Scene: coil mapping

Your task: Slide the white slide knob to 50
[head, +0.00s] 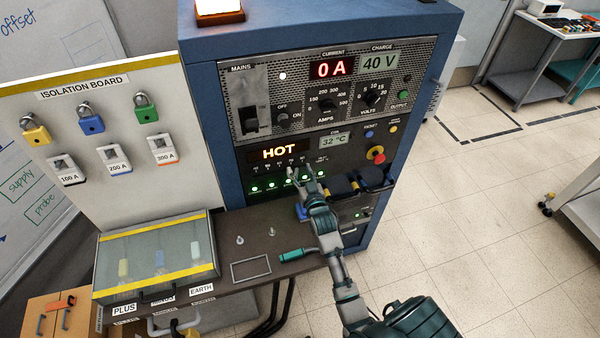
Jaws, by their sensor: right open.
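The blue power cabinet (197,120) stands in the middle of the head view. Its lower panel has a red HOT display (281,153), with a row of small labelled controls and several green lights (271,187) below. My right gripper (304,176) is open at the right end of this row, over the panel face. I cannot tell whether it touches the panel. It hides part of the row. I cannot make out the white slide knob for certain, and its scale is too small to read. My left gripper is out of view.
A red emergency button (377,154) and dark handles stick out right of my gripper. A brown shelf (215,247) below holds a green-handled tool (297,254) and small metal parts. The isolation board (105,140) with padlocks stands at left. Open floor lies at right.

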